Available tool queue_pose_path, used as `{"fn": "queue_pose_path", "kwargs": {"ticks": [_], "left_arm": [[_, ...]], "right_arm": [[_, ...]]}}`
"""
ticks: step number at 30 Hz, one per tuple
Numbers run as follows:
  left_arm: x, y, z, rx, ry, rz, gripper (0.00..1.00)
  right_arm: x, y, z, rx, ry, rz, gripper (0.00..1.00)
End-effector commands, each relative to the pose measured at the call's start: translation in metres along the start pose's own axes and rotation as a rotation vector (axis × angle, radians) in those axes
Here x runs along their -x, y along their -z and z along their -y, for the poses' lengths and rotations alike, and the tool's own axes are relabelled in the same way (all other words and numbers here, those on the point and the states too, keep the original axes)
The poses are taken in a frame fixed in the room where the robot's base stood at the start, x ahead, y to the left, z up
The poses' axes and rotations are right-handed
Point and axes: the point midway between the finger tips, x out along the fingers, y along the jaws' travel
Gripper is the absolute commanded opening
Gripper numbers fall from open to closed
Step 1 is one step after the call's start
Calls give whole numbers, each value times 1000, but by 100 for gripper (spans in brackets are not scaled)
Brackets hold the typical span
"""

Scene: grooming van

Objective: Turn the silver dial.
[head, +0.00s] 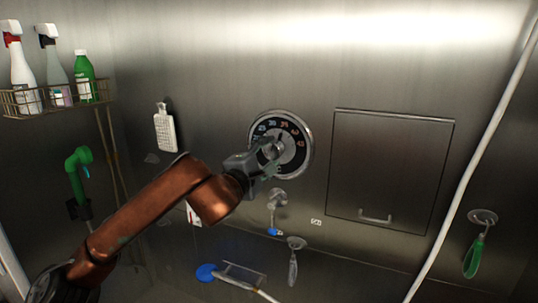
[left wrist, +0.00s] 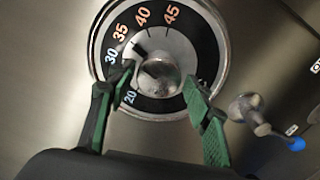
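The silver dial (head: 296,153) is on the steel wall, with a black ring of coloured numbers around it. In the left wrist view, the dial's round central knob (left wrist: 160,77) shows with a dark pointer mark, roughly between 35 and 40. My left gripper (head: 269,158) is in front of the dial's lower left part and hides some of it. In the left wrist view, the left gripper's green-padded fingers (left wrist: 158,82) are spread apart, one on each side of the knob. Whether they touch it I cannot tell. My right gripper is in neither view.
A closed square panel (head: 390,165) with a handle is right of the dial. A small tap with a blue tip (head: 275,213) is just below. A wire shelf (head: 28,103) with bottles is at upper left. A white hose (head: 475,160) runs down the right side.

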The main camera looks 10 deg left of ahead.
Motion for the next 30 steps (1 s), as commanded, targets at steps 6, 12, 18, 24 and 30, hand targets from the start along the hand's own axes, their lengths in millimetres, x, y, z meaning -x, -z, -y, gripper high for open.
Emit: {"fn": "queue_pose_path", "kwargs": {"ticks": [6, 12, 18, 24, 30], "left_arm": [[0, 0, -1, 0, -1, -1, 56], [2, 0, -1, 0, -2, 0, 56], [28, 1, -2, -2, -4, 0, 56], [70, 1, -1, -2, -4, 0, 56], [104, 1, -1, -1, -2, -1, 56]], "right_arm": [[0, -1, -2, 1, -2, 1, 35], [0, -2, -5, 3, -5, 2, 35], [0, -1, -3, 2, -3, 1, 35], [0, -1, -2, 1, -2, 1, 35], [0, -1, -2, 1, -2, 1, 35]]}}
